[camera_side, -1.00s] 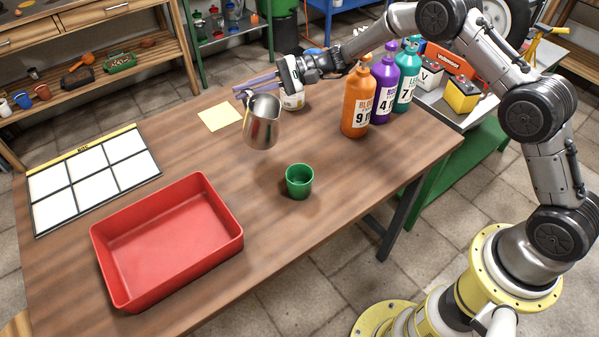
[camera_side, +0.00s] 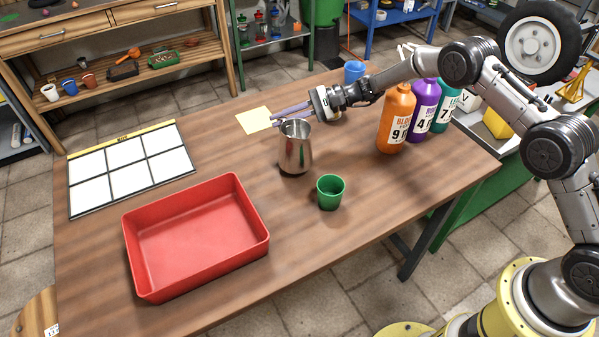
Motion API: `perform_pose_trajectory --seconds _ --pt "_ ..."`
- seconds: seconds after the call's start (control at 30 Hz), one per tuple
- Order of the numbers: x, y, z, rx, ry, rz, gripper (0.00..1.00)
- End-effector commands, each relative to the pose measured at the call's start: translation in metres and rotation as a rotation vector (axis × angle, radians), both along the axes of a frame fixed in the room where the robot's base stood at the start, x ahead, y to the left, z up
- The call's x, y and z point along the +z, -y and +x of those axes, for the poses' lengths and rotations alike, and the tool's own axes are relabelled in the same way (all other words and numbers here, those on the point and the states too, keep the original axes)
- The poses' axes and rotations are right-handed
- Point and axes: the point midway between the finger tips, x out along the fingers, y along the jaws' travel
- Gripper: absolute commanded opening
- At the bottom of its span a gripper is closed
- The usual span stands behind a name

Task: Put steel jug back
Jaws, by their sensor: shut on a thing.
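The steel jug (camera_side: 295,150) is upright on the wooden table or just above it; I cannot tell whether its base touches. My gripper (camera_side: 281,118) is shut on it near its rim at the back left, with the fingers lying sideways. The jug hides part of the grip and probably its handle. A green cup (camera_side: 330,193) stands to the right and in front of the jug, apart from it. A yellow paper square (camera_side: 254,119) lies flat on the table, behind and left of the jug.
A red tray (camera_side: 197,240) fills the front left. A white six-panel board (camera_side: 130,165) lies at the left. Orange (camera_side: 396,118), purple (camera_side: 424,103) and green bottles stand at the right. A blue cup (camera_side: 355,72) is behind my arm. The table (camera_side: 235,155) between board and jug is clear.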

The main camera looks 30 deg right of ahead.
Motion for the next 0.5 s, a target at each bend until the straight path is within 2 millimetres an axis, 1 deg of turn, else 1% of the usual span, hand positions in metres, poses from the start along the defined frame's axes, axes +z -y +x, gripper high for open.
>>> perform_pose_trajectory --seconds 0.03,0.17,0.23,0.4,0.5 --pt "0.009 -0.002 -0.001 -0.012 0.007 0.004 0.00" --pt "0.032 -0.006 -0.007 -0.066 0.018 0.012 0.00" --pt "0.047 -0.007 -0.012 -0.107 0.026 0.016 0.00" --pt "0.077 -0.008 -0.030 -0.209 0.031 0.016 0.00" --pt "0.091 -0.006 -0.044 -0.267 0.031 0.010 0.00"
